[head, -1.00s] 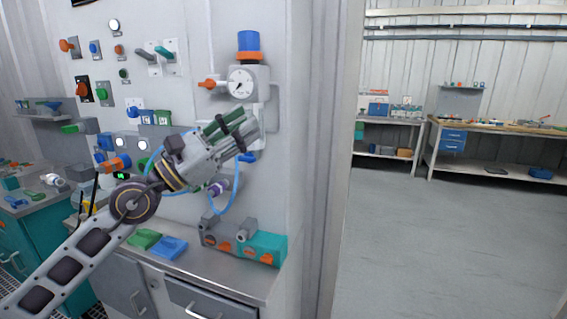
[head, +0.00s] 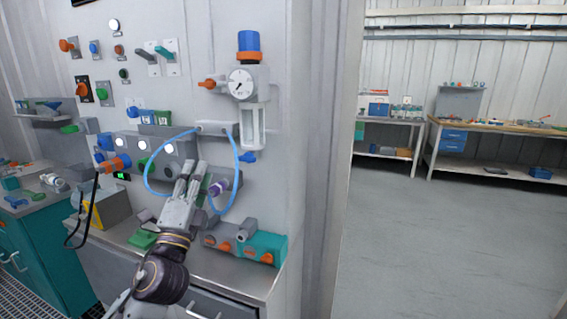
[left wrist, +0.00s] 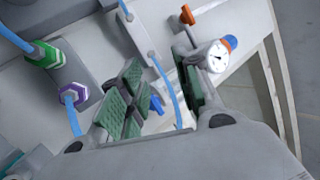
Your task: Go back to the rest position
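My left gripper (head: 193,168) is in front of the panel wall, above the metal counter, with its fingers pointing up. In the left wrist view the gripper (left wrist: 157,60) shows a clear gap between its green-padded fingers, so it is open. A blue tube (left wrist: 164,78) shows in that gap; I cannot tell how near it is. In the head view the blue tube (head: 238,172) hangs in a loop from a grey fitting, and the gripper hides part of it. My right gripper is not in view.
A regulator with a round gauge (head: 242,85) is on the wall above right. A teal valve block (head: 262,246) stands on the counter (head: 235,281), right of my gripper. Green (left wrist: 42,55) and purple (left wrist: 82,97) fittings show in the wrist view. Open floor (head: 430,250) lies right.

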